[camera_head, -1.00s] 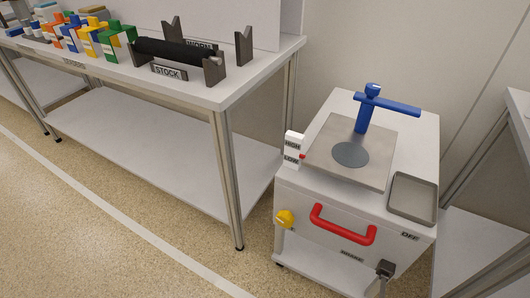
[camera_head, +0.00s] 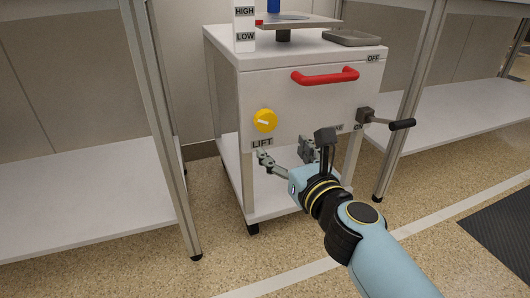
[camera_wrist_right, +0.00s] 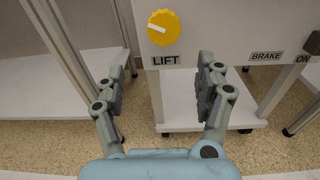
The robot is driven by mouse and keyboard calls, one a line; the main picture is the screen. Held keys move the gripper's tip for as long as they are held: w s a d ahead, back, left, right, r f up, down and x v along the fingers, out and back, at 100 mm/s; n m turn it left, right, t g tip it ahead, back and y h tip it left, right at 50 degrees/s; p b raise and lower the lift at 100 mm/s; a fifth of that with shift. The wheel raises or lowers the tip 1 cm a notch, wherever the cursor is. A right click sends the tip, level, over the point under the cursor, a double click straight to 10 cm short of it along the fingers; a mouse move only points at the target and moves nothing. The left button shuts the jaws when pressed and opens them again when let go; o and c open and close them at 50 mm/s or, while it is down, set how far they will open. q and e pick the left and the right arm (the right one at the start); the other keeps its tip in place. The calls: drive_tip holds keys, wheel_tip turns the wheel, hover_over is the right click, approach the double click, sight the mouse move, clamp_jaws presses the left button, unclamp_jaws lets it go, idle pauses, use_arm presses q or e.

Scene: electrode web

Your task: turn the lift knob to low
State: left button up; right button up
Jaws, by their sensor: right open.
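The yellow lift knob (camera_head: 265,120) is on the front of the white cabinet, above the LIFT label (camera_head: 262,143). Its white mark lies nearly level in the head view. The knob also shows at the top of the right wrist view (camera_wrist_right: 163,27), where the mark sits left of its middle. My right gripper (camera_head: 284,153) is open and empty, below the knob and apart from it. In the right wrist view its fingers (camera_wrist_right: 160,72) are spread to either side below the knob. My left gripper is not in view.
A red handle (camera_head: 325,76) and a black-gripped brake lever (camera_head: 388,123) are right of the knob. Tables flank the cabinet.

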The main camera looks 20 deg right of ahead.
sight(268, 122)
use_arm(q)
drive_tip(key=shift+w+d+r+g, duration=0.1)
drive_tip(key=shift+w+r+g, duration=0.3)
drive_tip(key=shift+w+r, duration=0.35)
use_arm(e)
drive_tip(key=w, duration=0.3)
drive_tip(key=w+m, duration=0.1)
drive_tip(key=w, duration=0.3)
drive_tip(key=w+r+m, duration=0.1)
drive_tip(key=w, duration=0.3)
drive_tip(key=shift+w+d+r+t, duration=0.1)
drive_tip(key=shift+w+t, duration=0.1)
drive_tip(key=shift+t, duration=0.1)
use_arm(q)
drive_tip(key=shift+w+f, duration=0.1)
use_arm(e)
drive_tip(key=c, duration=1.2)
